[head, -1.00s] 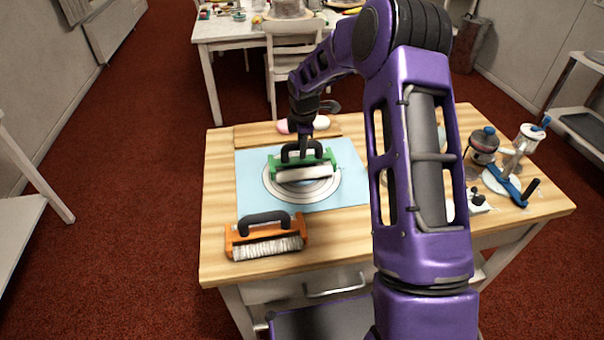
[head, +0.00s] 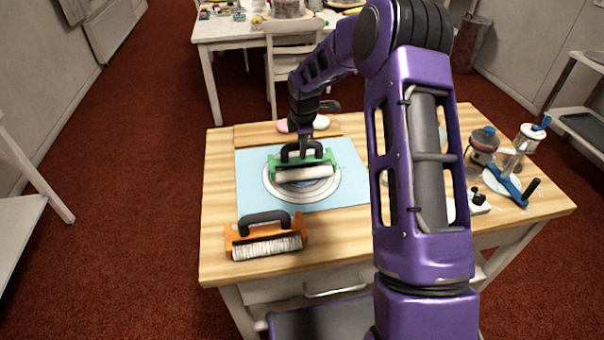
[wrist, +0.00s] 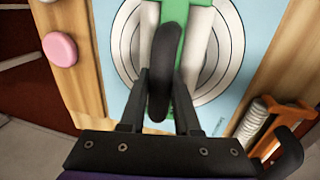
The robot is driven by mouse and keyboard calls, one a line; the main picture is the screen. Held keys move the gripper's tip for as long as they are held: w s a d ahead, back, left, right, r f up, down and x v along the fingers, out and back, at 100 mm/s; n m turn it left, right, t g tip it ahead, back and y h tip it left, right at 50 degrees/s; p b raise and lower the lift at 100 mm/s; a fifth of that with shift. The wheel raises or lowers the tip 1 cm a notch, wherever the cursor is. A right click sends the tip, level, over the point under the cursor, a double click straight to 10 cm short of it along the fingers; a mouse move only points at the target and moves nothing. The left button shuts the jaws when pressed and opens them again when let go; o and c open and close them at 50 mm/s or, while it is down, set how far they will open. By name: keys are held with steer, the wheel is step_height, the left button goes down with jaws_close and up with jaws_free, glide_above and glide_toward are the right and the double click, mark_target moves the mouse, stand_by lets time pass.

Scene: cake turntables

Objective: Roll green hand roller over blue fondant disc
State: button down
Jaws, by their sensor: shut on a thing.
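The green hand roller (head: 330,160) has a white cylinder and a black handle. It lies across the ringed round plate (head: 334,190) on the light blue mat (head: 350,201). My gripper (head: 305,143) reaches down from above, its fingers on either side of the handle and shut on it. The wrist view shows the black handle between the two fingers (wrist: 160,78), with the white cylinder (wrist: 197,45) beneath. The roller covers the middle of the plate. I cannot make out a separate blue fondant disc there.
A pink disc (wrist: 60,49) and a white disc lie behind the mat. My arm hides the table's middle right.

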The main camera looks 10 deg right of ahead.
steer(key=shift+s+f, duration=0.25)
steer(key=shift+s, duration=0.7)
steer(key=shift+w, duration=0.1)
steer(key=shift+w, duration=0.85)
steer(key=shift+w+f, duration=0.1)
steer(key=shift+w, duration=0.55)
steer(key=shift+s, duration=0.2)
